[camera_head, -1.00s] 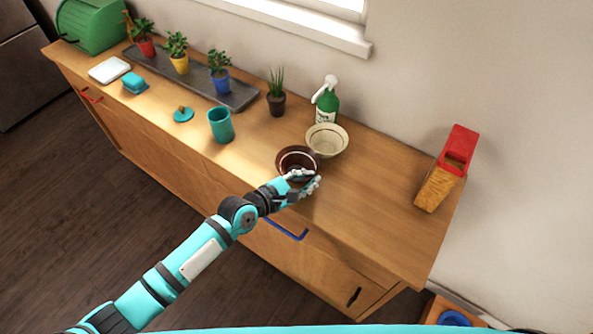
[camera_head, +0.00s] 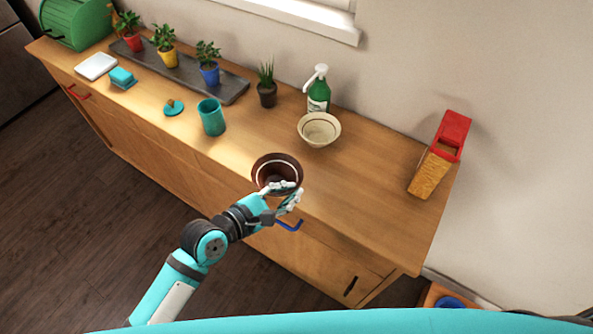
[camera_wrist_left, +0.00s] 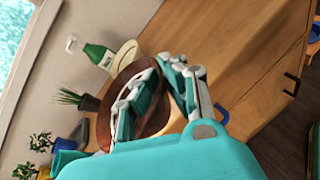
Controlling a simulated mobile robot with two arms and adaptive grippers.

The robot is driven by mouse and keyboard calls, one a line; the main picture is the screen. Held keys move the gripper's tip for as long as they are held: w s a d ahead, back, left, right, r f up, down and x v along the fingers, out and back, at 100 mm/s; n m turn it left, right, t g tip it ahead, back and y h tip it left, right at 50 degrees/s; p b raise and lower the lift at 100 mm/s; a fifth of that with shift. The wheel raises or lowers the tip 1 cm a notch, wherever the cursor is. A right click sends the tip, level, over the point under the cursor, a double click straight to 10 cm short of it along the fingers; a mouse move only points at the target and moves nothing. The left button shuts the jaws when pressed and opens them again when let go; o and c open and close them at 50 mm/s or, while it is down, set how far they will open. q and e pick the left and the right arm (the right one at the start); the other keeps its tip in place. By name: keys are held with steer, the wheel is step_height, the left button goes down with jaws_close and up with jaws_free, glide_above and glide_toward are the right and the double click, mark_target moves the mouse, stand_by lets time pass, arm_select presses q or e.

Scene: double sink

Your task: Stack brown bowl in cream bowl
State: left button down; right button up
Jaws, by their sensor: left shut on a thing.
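The brown bowl (camera_head: 277,163) is at the front edge of the wooden counter in the head view, apart from the cream bowl. My left gripper (camera_head: 287,190) is shut on the near rim of the brown bowl. In the left wrist view the brown bowl (camera_wrist_left: 128,78) sits beyond the fingers of my left gripper (camera_wrist_left: 155,90), which partly hide it. The cream bowl (camera_head: 319,128) stands upright and empty on the counter, further back and to the right; its edge also shows in the left wrist view (camera_wrist_left: 127,52). My right gripper is not in view.
A green soap bottle (camera_head: 318,90) stands behind the cream bowl, with a small potted plant (camera_head: 266,88) to its left. A teal cup (camera_head: 211,117) stands left of the brown bowl. A red-topped container (camera_head: 441,153) stands at the right. Counter between is clear.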

arm_select(q)
steer(key=s+a, duration=0.2)
steer(key=s, duration=0.4)
steer(key=w+a+r, duration=0.2)
steer(key=a+r, duration=0.4)
steer(key=a, duration=0.2)
steer(key=w+a+r+m+g+b, duration=0.1)
steer(key=w+a+r, duration=0.1)
steer(key=a+r, duration=0.4)
steer(key=a, duration=0.3)
steer(key=shift+a+h+b, duration=0.25)
steer(key=shift+h+b, duration=0.05)
steer(key=shift+h, duration=0.1)
